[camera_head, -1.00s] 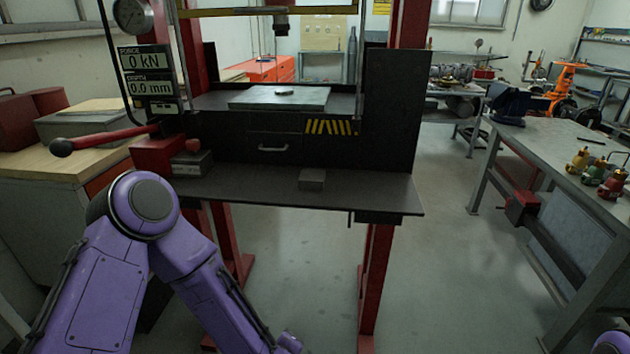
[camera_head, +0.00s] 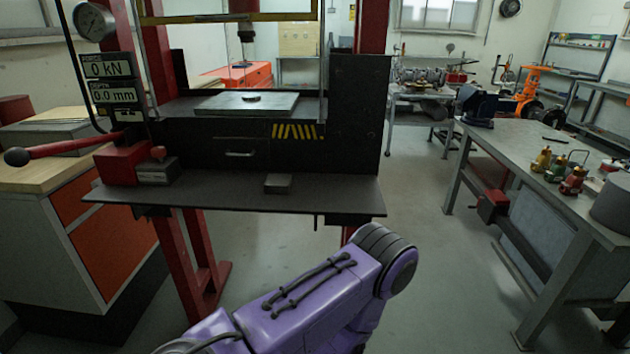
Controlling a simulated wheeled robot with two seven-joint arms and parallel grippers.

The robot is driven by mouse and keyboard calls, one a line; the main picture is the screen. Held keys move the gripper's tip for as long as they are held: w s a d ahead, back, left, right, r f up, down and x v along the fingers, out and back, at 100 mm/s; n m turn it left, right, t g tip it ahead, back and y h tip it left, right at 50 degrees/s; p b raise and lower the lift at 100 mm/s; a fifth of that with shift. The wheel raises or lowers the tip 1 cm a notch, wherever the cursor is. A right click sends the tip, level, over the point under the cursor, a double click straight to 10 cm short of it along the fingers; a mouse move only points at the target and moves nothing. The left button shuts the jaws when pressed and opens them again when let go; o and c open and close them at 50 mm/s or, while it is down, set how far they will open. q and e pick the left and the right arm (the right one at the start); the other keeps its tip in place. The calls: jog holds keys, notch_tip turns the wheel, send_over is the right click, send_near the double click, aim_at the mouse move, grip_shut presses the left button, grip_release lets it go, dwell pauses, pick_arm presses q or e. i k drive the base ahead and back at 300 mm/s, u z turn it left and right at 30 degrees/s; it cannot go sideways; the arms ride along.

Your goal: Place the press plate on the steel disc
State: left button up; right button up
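A small dark disc (camera_head: 251,98), which looks like the steel disc, lies flat on the grey bed plate (camera_head: 222,104) of the red and black press. A small grey block (camera_head: 278,183), which may be the press plate, rests on the dark front shelf (camera_head: 225,197), right of its middle. The two are apart. One of my purple arm links crosses the bottom of the view, below the shelf. Neither gripper shows, so whether either holds anything is hidden.
The press ram (camera_head: 246,30) hangs above the bed with a gap over the disc. A red lever (camera_head: 62,148) sticks out left. A workbench (camera_head: 540,170) with small bottles and a vise (camera_head: 477,103) stands right. Floor between press and bench is clear.

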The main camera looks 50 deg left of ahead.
aim_at(251, 94)
jog(key=i, duration=0.3)
jog(key=u, duration=1.25)
